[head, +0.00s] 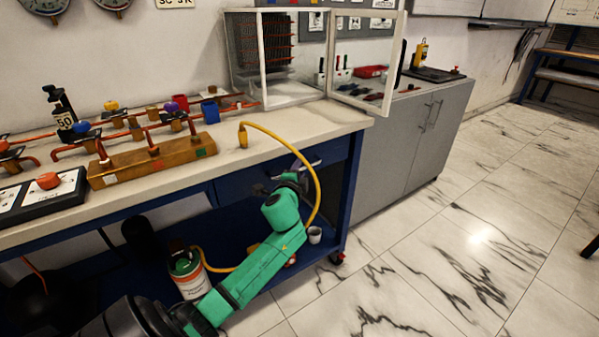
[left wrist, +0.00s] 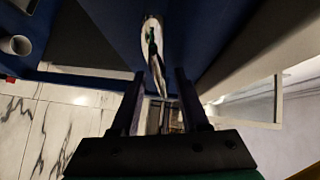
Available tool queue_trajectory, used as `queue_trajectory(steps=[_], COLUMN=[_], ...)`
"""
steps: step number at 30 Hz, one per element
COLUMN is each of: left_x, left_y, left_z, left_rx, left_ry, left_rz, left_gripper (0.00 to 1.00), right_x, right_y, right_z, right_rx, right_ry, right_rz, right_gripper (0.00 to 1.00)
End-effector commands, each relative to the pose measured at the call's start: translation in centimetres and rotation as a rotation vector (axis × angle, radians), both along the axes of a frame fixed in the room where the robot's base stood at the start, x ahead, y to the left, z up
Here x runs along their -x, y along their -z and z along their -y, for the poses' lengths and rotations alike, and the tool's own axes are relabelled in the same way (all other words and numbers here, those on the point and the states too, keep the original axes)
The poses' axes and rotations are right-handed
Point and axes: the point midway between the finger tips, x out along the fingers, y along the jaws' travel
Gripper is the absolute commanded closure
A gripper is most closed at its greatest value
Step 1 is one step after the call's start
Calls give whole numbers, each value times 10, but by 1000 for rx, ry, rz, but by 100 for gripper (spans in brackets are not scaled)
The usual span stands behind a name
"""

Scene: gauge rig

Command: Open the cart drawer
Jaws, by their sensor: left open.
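The cart (head: 341,198) is dark blue with a pale worktop. Its drawer front (head: 334,150) lies under the worktop's right end and looks shut. A shiny metal handle (head: 314,164) is on the drawer front, partly hidden by my left arm. My left gripper (head: 299,169) is close to the handle, its fingers mostly hidden in the head view. In the left wrist view the gripper (left wrist: 159,78) is open. The handle (left wrist: 153,38) lies lengthwise ahead of and between the fingers, against the blue drawer front (left wrist: 205,25). I cannot tell whether the fingers touch it. My right gripper is not in view.
A yellow hose (head: 318,195) loops down from the worktop close beside my left arm. A can (head: 188,272) and a small cup (head: 315,235) stand on the lower shelf. A grey cabinet (head: 395,150) stands right of the cart. The marble floor (head: 470,240) is clear.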

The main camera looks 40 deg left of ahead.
Motion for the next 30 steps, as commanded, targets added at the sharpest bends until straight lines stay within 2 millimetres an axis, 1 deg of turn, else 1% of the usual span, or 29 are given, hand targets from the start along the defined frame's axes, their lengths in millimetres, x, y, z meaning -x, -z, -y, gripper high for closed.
queue_trajectory(steps=[6, 8, 9, 10, 30], left_x=[-1, 0, 0, 0, 0], left_y=[0, 0, 0, 0, 1], left_z=[0, 0, 0, 0, 0], left_rx=[1, 1, 1, 1, 2], left_ry=[1, 1, 1, 1, 0], left_rz=[1, 1, 1, 1, -1], left_gripper=[55, 78, 94, 100, 100], right_x=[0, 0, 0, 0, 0], right_y=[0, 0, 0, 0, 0], right_z=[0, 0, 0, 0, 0], right_rx=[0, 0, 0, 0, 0], right_ry=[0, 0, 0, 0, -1], right_rz=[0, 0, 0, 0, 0], right_gripper=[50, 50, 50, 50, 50])
